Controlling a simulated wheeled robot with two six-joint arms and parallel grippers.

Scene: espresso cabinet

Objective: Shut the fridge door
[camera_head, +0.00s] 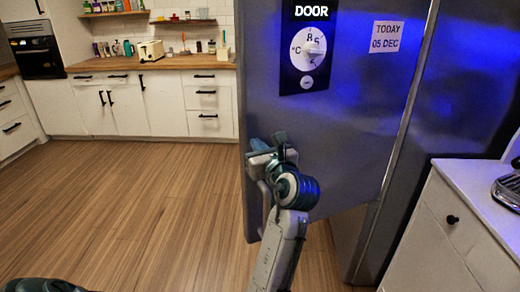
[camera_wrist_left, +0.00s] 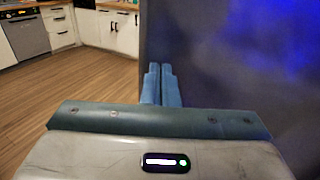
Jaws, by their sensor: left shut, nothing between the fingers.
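The fridge door (camera_head: 340,120) is a grey panel with a "DOOR" dial and a date note on it. It stands at an angle to the fridge body (camera_head: 465,85), so it looks open. Its free edge is on the left, with a handle low beside my arm. My left gripper (camera_head: 262,145) is shut and empty at the door's left edge. In the left wrist view the closed blue fingers (camera_wrist_left: 161,82) overlap the door (camera_wrist_left: 230,65) close to its edge. I cannot tell whether they touch it. My right gripper is not in view.
A white cabinet (camera_head: 445,235) with a metal appliance (camera_head: 510,188) stands at the right, close to the fridge. Wooden floor (camera_head: 120,215) is clear on the left. White kitchen cupboards (camera_head: 150,105) and an oven (camera_head: 37,58) line the back.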

